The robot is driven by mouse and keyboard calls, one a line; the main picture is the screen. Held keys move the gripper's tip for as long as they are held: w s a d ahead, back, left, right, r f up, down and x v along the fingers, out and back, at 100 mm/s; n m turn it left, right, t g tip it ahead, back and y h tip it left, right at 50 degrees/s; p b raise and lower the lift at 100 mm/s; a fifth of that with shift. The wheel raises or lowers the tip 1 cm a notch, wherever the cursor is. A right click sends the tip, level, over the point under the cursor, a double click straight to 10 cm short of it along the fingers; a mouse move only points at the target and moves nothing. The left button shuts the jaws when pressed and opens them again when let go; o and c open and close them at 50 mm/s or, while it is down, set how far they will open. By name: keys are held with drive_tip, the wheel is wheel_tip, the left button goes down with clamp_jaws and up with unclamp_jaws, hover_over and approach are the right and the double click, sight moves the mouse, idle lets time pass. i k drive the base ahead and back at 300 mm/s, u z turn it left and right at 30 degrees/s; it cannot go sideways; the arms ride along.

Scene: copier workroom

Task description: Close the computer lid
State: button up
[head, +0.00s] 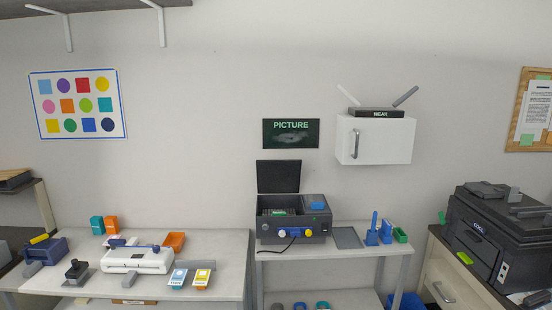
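A dark grey boxy machine (265,230), which looks like the computer, stands on the small middle table in the head view. Its dark lid (278,177) stands open, about upright at the back left of the box. Green parts show inside the open bay. A blue block (317,205) sits on the box's top right, and blue and yellow knobs are on its front. A dark cable hangs at the front. My gripper is not in view, so its state cannot be seen.
A grey pad (346,238) and a blue holder (372,232) stand right of the machine. The left table (230,260) holds a white device (137,259) and small boxes. A white cabinet (375,140) hangs above right. A black printer (490,225) stands at far right.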

sight(274, 177)
drive_tip(key=u, duration=0.4)
drive_tip(key=i, duration=1)
